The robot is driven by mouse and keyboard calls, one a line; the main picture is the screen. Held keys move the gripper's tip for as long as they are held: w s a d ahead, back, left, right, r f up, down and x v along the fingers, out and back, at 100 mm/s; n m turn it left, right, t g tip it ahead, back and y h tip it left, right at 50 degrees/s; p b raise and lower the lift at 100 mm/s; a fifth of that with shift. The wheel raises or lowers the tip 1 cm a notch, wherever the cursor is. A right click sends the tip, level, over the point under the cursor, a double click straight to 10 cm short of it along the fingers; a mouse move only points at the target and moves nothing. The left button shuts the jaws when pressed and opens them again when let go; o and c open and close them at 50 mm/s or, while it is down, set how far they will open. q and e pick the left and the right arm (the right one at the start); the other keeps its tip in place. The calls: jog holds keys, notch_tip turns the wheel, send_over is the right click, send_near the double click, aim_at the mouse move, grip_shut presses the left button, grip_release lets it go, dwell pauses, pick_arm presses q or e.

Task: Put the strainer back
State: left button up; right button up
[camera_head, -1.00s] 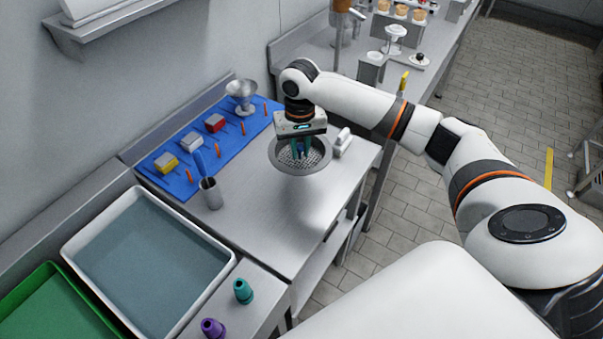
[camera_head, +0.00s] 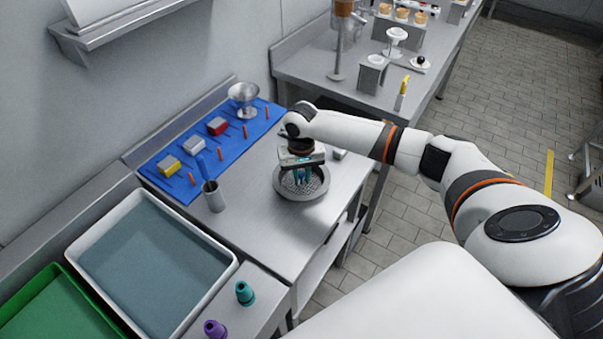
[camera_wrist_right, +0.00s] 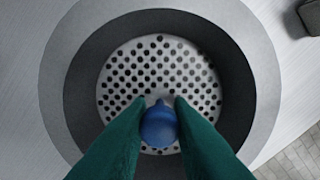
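The strainer (camera_head: 316,188) is a round grey dish with a perforated bottom, over the right part of the steel counter. In the right wrist view its perforated plate (camera_wrist_right: 160,72) sits inside a dark sloping wall and a pale grey rim. A blue knob (camera_wrist_right: 158,125) stands at its middle. My right gripper (camera_head: 301,174) points down over the strainer. Its green fingers (camera_wrist_right: 160,115) close on the knob from both sides. The counter under the strainer is hidden, and I cannot tell whether the strainer touches it. My left gripper is not in view.
A blue mat (camera_head: 205,132) with small blocks and orange sticks lies behind left. A metal cup (camera_head: 214,199) stands left of the strainer. A white tray (camera_head: 226,272) is at front left, near teal (camera_head: 244,293) and purple (camera_head: 214,329) cones. The counter's front middle is clear.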

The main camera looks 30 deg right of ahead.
aim_at(301, 174)
jog(key=o, duration=0.4)
notch_tip(301, 174, up, 12)
jog(key=shift+r+b, duration=0.15)
jog(key=shift+b, duration=0.6)
